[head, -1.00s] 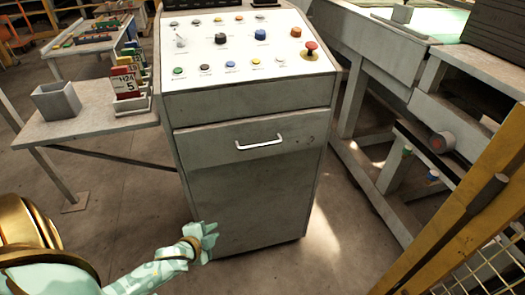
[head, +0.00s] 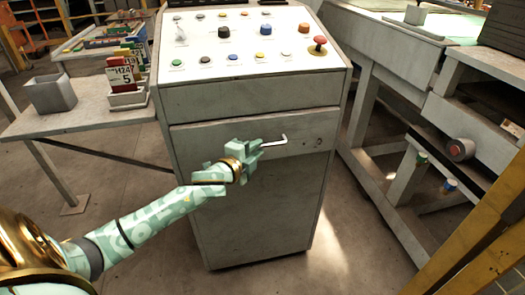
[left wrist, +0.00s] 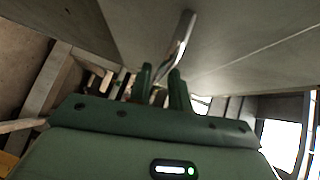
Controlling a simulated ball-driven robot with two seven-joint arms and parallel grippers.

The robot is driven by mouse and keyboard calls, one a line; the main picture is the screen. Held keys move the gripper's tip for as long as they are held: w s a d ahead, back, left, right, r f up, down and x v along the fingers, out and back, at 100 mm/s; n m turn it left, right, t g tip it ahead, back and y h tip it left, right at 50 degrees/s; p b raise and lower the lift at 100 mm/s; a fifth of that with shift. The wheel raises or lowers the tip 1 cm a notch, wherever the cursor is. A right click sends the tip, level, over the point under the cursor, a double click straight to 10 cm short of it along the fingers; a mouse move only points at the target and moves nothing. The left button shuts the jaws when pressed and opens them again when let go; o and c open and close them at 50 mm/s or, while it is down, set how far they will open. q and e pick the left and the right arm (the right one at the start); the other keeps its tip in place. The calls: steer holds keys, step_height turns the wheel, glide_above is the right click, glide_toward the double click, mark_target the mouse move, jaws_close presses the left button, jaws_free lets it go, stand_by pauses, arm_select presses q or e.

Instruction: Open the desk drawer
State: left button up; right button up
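The desk drawer (head: 310,135) is a grey front panel in the cabinet below the button console, and it looks shut. Its pale bar handle (head: 275,143) shows only at its right end; my left gripper (head: 255,148) covers the rest in the head view. In the left wrist view the handle (left wrist: 181,42) runs down toward the gap between my two dark green fingers (left wrist: 161,78). The fingers stand apart with a gap between them. I cannot tell whether they touch the handle. My right gripper is in neither view.
The console top (head: 245,40) carries several buttons and a red mushroom button (head: 319,42). A side table (head: 75,122) at left holds a grey bin (head: 51,93) and a card rack (head: 127,98). A grey workbench (head: 400,75) stands at right. Floor in front is clear.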

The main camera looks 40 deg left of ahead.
arm_select(q)
steer(key=shift+w+a+f+b, duration=0.15)
steer(key=shift+w+b, duration=0.15)
steer(key=shift+w, duration=0.95)
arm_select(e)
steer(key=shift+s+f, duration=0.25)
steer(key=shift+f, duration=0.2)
arm_select(q)
jaws_close()
steer(key=shift+s, duration=0.1)
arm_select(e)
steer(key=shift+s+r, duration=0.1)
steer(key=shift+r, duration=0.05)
